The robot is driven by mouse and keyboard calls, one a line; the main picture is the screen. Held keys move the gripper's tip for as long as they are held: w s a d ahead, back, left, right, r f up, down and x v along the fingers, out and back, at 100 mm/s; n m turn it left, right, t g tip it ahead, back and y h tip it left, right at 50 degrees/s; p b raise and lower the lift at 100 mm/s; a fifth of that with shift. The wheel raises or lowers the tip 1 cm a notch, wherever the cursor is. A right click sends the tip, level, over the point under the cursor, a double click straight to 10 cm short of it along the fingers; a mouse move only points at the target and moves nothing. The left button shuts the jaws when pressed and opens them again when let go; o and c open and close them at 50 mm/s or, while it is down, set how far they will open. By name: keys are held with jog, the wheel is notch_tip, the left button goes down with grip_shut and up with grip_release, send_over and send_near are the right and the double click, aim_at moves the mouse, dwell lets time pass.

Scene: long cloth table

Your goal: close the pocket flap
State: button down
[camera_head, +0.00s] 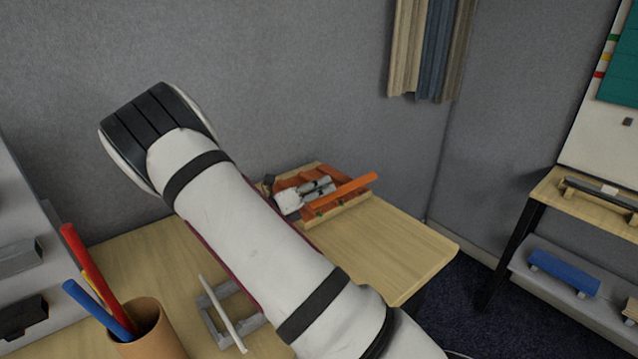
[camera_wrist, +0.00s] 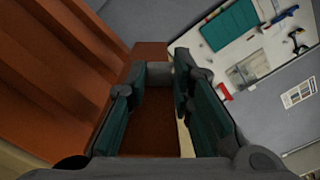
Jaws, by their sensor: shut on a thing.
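An orange cloth piece with a long raised flap (camera_head: 348,193) sits on a wooden frame (camera_head: 352,208) at the back of the table. My gripper (camera_head: 318,188) is at this flap, partly hidden behind my arm. In the wrist view, my gripper (camera_wrist: 156,88) has its teal-padded fingers on both sides of a brown-orange strip (camera_wrist: 155,125), which appears to be the flap, and is shut on it. An orange ridged surface (camera_wrist: 45,75), likely the pocket body, fills the left of the wrist view. The pocket opening cannot be made out.
A pen cup (camera_head: 148,330) with several pens stands at the front left of the wooden table (camera_head: 420,250). A grey stand (camera_head: 222,315) is beside it, under my arm. The table's right end is clear. Cloth strips (camera_head: 432,50) hang on the wall behind.

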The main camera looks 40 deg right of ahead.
jog(key=m, duration=0.1)
jog(key=s+m, duration=0.1)
jog(key=shift+f+m+p, duration=0.3)
jog(key=shift+p, duration=0.1)
jog(key=shift+s+f+m+p, duration=0.2)
jog(key=shift+s+f+m, duration=0.05)
jog(key=shift+m, duration=0.45)
jog(key=shift+s+f+m+p, duration=0.15)
jog(key=shift+s+f+m, duration=0.05)
jog(key=shift+m, duration=0.5)
jog(key=c, duration=1.7)
grip_release()
jog(key=shift+s+a, duration=0.15)
jog(key=shift+a, duration=3.6)
